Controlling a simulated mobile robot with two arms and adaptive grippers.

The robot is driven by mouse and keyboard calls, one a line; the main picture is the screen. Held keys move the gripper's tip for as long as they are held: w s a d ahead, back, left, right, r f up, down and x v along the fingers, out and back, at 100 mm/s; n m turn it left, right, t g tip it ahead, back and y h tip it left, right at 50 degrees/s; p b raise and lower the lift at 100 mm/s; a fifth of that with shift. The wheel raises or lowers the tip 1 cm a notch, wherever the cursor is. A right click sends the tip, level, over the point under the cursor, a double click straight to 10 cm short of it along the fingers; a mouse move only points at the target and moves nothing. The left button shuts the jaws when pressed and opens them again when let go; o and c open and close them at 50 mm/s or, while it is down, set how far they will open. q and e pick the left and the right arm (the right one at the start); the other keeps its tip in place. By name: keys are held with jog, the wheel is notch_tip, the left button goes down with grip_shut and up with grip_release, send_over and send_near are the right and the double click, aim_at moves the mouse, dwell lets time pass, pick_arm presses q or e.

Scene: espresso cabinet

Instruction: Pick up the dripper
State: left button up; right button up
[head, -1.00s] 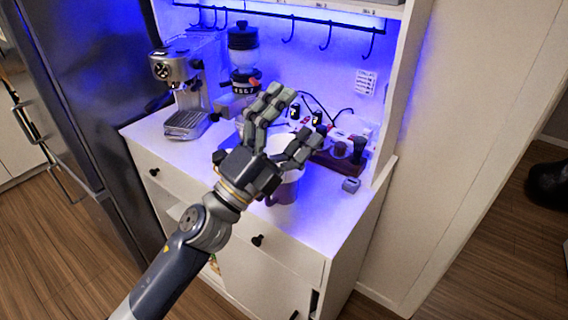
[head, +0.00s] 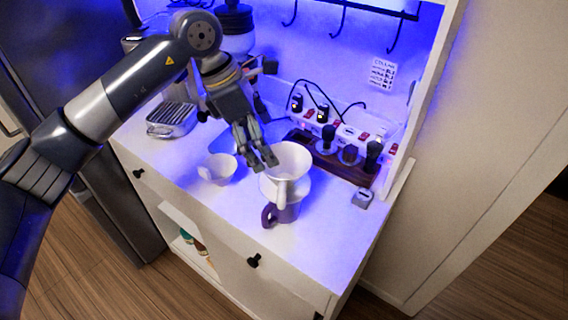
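The dripper (head: 288,160) is a white cone with a handle on its front side. It sits upright on a purple mug (head: 289,212) on the white counter. My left gripper (head: 264,163) points down at the left edge of the dripper's rim. Its fingers are seen close together and overlap in this view, so I cannot tell if they are open or shut, or if they touch the rim. My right gripper is not in view.
A small white cup (head: 218,169) stands left of the mug. Behind is a wooden tray (head: 335,163) with dark-handled tools, and a power strip with cables. A small grey box (head: 362,197) is at the right. The front counter is clear.

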aim_at(283, 176)
pick_arm(q)
jog(key=f, duration=0.1)
jog(key=s+d+f, duration=0.1)
jog(key=d+f+p, duration=0.1)
jog(key=shift+s+f, duration=0.2)
jog(key=shift+s, duration=0.15)
jog(key=shift+w+d+f+p, duration=0.1)
jog(key=shift+w+f+p, duration=0.05)
jog(key=shift+f+p, duration=0.2)
jog(key=p+x, duration=0.2)
jog(key=x, duration=0.2)
jog(key=shift+f, duration=0.1)
jog(key=shift+d+f, duration=0.15)
jog(key=shift+f, duration=0.1)
jog(key=shift+w+f, duration=0.1)
jog(key=shift+c, duration=1.1)
jog(key=c, duration=0.8)
jog(key=shift+o, duration=0.2)
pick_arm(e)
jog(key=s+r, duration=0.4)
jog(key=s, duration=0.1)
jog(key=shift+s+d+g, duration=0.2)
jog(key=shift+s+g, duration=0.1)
